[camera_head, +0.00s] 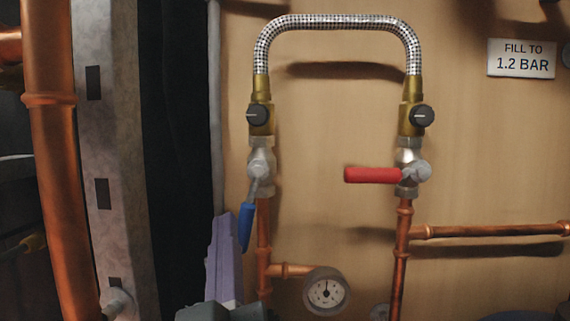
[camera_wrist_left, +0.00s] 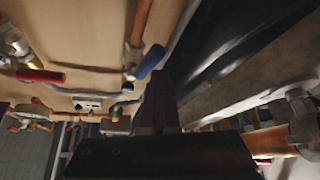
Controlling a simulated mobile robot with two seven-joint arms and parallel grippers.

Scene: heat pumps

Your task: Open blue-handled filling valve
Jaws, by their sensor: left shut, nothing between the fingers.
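The blue-handled filling valve (camera_head: 259,165) sits on the left vertical copper pipe in the head view. Its blue handle (camera_head: 246,226) hangs downward, tilted slightly left of the pipe. My left gripper (camera_head: 224,222) is shut and empty, with its lavender fingers pointing up just left of the blue handle. Whether they touch it I cannot tell. In the left wrist view the blue handle (camera_wrist_left: 152,61) is just beyond the dark shut fingertips (camera_wrist_left: 157,74). My right gripper is in neither view.
A red handle (camera_head: 372,175) points left, across the right pipe. A braided hose (camera_head: 337,21) arches between both valves. A pressure gauge (camera_head: 326,291) sits low, right of the left pipe. A grey metal post (camera_head: 112,150) and thick copper pipe (camera_head: 50,180) stand at left.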

